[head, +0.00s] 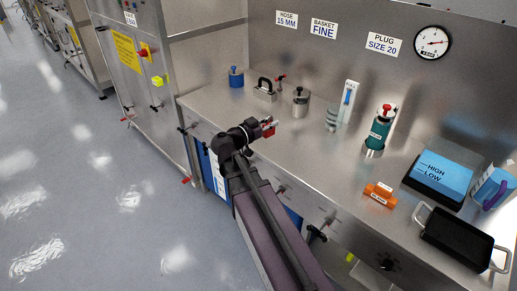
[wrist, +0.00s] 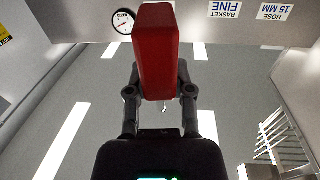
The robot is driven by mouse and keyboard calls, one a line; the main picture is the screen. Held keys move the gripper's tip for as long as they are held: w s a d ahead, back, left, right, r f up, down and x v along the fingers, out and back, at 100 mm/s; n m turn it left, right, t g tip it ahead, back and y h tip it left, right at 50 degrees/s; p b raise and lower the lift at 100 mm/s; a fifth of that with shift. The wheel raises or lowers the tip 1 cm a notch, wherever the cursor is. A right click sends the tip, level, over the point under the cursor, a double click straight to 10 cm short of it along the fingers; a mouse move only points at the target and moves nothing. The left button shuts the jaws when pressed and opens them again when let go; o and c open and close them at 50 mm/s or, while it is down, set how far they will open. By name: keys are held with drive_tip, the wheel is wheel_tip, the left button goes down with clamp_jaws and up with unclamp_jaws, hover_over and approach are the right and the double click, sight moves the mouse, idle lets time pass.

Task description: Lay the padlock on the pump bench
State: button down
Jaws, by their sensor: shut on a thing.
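A red block-shaped body, which I take to be the padlock (wrist: 157,50), is held between the two fingers of my gripper (wrist: 158,88). No shackle can be made out clearly. In the head view the red padlock (head: 268,131) shows at the tip of my gripper (head: 262,129), over the front part of the steel pump bench (head: 325,168). It appears to be above the bench top, but the gap is hard to judge. The wrist view looks up past the padlock at the ceiling lights.
A blue pot (head: 236,79), a black-handled block (head: 265,91), a steel canister (head: 301,103) and a green pump-like cylinder (head: 380,130) stand towards the back. An orange block (head: 380,194), a blue-topped box (head: 443,177) and a black tray (head: 457,238) lie right. The bench's middle front is clear.

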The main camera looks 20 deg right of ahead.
drive_tip(key=shift+d, duration=0.1)
drive_tip(key=shift+w+f+b, duration=0.25)
drive_tip(key=shift+w+b, duration=0.05)
drive_tip(key=shift+w, duration=0.05)
drive_tip(key=w+a+f+b, duration=0.3)
drive_tip(key=w+f+b, duration=0.1)
drive_tip(key=w, duration=0.3)
drive_tip(key=w+a+f+n+t+b, duration=0.1)
drive_tip(key=w+a+f+b, duration=0.3)
drive_tip(key=w, duration=0.3)
drive_tip(key=w+a+f+t+b, duration=0.1)
drive_tip(key=w+a+f+b, duration=0.3)
drive_tip(key=w, duration=0.4)
drive_tip(key=shift+f+y+b, duration=0.3)
drive_tip(key=shift+f, duration=0.05)
drive_tip(key=shift+d, duration=0.2)
drive_tip(key=s+d, duration=0.2)
drive_tip(key=d, duration=0.2)
drive_tip(key=s+d+f+b, duration=0.1)
drive_tip(key=s+d, duration=0.2)
drive_tip(key=d, duration=0.2)
drive_tip(key=s+d, duration=0.2)
drive_tip(key=d, duration=0.2)
drive_tip(key=shift+s+d+f, duration=0.25)
drive_tip(key=shift+s+d, duration=0.15)
drive_tip(key=shift+f+b, duration=0.1)
drive_tip(key=shift+b, duration=0.25)
